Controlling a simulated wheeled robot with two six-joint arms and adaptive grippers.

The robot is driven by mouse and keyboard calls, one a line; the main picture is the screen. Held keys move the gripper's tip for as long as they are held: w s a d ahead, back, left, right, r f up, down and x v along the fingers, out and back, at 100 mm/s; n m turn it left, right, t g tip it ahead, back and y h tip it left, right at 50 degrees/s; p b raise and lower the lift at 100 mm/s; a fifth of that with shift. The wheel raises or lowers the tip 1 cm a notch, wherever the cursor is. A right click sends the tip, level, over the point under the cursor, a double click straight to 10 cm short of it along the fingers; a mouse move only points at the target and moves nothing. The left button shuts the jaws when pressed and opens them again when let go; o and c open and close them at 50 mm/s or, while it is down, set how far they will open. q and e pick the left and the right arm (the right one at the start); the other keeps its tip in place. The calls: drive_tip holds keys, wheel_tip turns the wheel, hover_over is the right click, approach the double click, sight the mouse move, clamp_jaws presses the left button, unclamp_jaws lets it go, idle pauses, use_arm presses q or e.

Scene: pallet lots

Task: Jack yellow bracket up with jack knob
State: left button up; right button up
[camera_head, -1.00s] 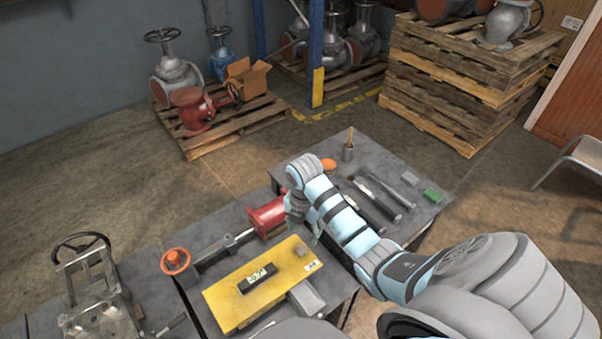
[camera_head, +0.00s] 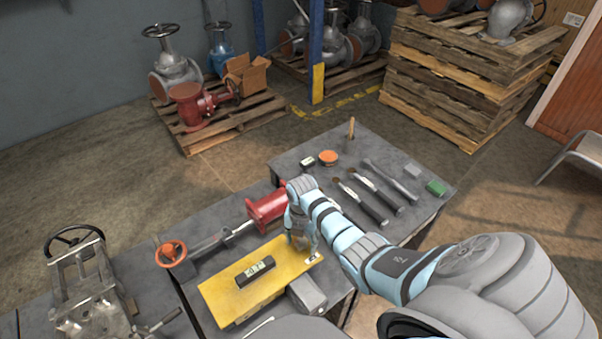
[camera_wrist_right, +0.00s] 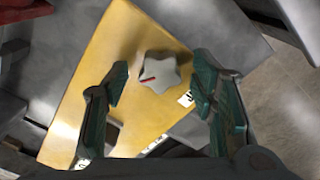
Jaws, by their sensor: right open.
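The jack knob (camera_wrist_right: 158,72) is a grey star-shaped knob with a red mark, standing on the yellow plate in the right wrist view. My right gripper (camera_head: 303,243) is over the plate's right end and hides the knob in the head view. In the wrist view, the fingers of this gripper (camera_wrist_right: 162,82) are open, one on each side of the knob, with visible gaps. My left gripper is not in view.
A black block with a label (camera_head: 255,271) lies on the plate. A red flanged part (camera_head: 268,207) and an orange handwheel (camera_head: 171,254) lie behind it. A grey block (camera_head: 307,294) is at the plate's front edge. Several tools lie on the right bench.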

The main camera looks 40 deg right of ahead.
drive_tip(key=c, duration=1.1)
drive_tip(key=shift+c, duration=0.2)
drive_tip(key=shift+r+m, duration=0.1)
drive_tip(key=shift+m, duration=0.2)
